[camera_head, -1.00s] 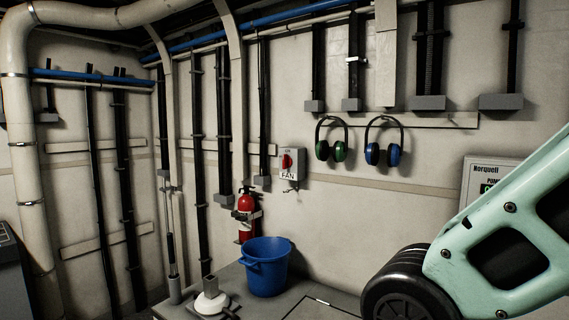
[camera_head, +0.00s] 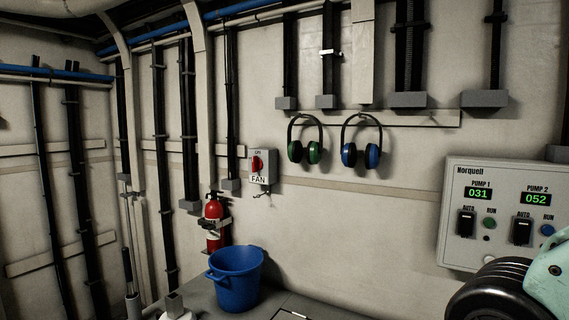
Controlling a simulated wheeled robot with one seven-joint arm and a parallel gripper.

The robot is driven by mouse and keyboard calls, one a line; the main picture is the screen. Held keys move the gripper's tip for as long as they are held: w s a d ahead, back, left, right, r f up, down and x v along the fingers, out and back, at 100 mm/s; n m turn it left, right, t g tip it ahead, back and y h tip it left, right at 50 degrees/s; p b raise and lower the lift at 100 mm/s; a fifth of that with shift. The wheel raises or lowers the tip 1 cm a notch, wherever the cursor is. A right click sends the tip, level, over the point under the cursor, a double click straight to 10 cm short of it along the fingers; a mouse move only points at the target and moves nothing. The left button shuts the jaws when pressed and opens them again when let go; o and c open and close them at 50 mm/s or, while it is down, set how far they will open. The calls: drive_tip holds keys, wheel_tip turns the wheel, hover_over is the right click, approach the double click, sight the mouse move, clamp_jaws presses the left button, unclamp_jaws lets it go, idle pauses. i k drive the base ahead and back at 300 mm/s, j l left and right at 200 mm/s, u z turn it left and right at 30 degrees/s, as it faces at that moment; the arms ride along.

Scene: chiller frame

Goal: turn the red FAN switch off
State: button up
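The FAN switch is a small grey box (camera_head: 262,167) on the back wall, left of the ear defenders. It has a red knob (camera_head: 257,164), an "ON" mark above it and a "FAN" label below. The knob looks roughly upright, towards the "ON" mark, but it is small in the picture. My gripper is not in view; only a mint-green and black part of my arm (camera_head: 545,275) shows at the lower right, well away from the switch.
A blue bucket (camera_head: 236,283) stands below the switch, with a red fire extinguisher (camera_head: 213,224) behind it. Green ear defenders (camera_head: 305,150) and blue ones (camera_head: 362,151) hang to the right. A Norquell pump panel (camera_head: 497,222) is at the right.

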sight(257, 164)
drive_tip(key=i+j+z, duration=0.2)
drive_tip(key=j, duration=0.2)
drive_tip(key=j+z, duration=0.2)
drive_tip(key=j, duration=0.2)
drive_tip(key=j+z, duration=0.25)
drive_tip(key=j, duration=0.2)
drive_tip(key=j+z, duration=0.3)
drive_tip(key=j, duration=2.75)
drive_tip(key=i, duration=0.05)
